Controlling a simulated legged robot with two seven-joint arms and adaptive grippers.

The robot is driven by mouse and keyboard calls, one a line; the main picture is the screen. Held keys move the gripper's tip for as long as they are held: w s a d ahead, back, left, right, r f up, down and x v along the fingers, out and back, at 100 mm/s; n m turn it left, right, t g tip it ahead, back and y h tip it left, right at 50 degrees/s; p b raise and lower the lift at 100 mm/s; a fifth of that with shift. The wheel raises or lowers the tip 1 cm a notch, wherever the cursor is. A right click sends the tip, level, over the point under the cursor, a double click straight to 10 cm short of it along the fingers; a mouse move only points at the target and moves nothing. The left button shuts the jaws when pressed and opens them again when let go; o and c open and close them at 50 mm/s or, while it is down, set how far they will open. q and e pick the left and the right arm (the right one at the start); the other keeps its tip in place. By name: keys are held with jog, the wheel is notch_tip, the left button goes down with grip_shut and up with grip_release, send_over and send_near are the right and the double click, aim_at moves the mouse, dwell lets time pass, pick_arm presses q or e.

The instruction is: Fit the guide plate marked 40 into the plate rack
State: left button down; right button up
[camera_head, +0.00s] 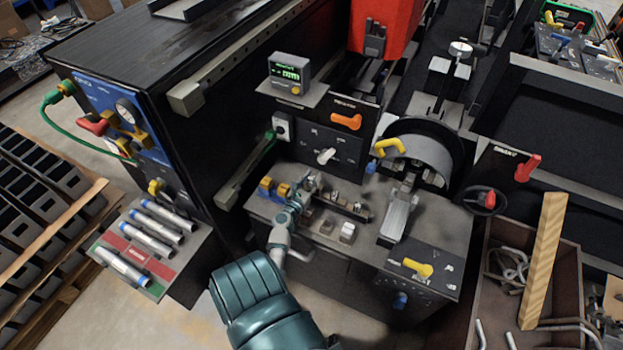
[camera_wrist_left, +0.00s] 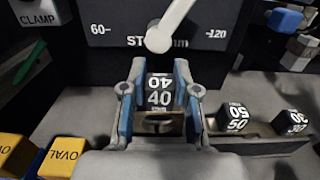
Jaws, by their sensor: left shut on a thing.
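My left gripper (camera_head: 308,186) reaches the workbench from the bottom of the head view. In the left wrist view its blue-lined fingers (camera_wrist_left: 159,98) are shut on the dark guide plate marked 40 (camera_wrist_left: 160,88), one finger on each side. The plate rack (camera_wrist_left: 262,146) appears as a low rail running right from the gripper. Dark plates marked 50 (camera_wrist_left: 233,117) and 30 (camera_wrist_left: 292,123) stand along it. The lower end of the 40 plate is hidden by the gripper, so I cannot tell whether it touches the rack. My right gripper is out of view.
Pale blocks (camera_head: 347,232) stand in front of the rack. A grey clamp piece (camera_head: 400,212) is to the right.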

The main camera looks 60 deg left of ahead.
pick_arm(q)
jog(key=shift+f+b, duration=0.45)
jog(key=shift+f, duration=0.05)
dwell(0.5)
jog(key=c, duration=0.8)
grip_release()
jog(key=shift+d, duration=0.1)
jog(key=shift+s+f, duration=0.1)
jog(key=shift+s, duration=0.05)
jog(key=v, duration=1.1)
jog(key=shift+s+d, duration=0.25)
jog(key=shift+s, duration=0.05)
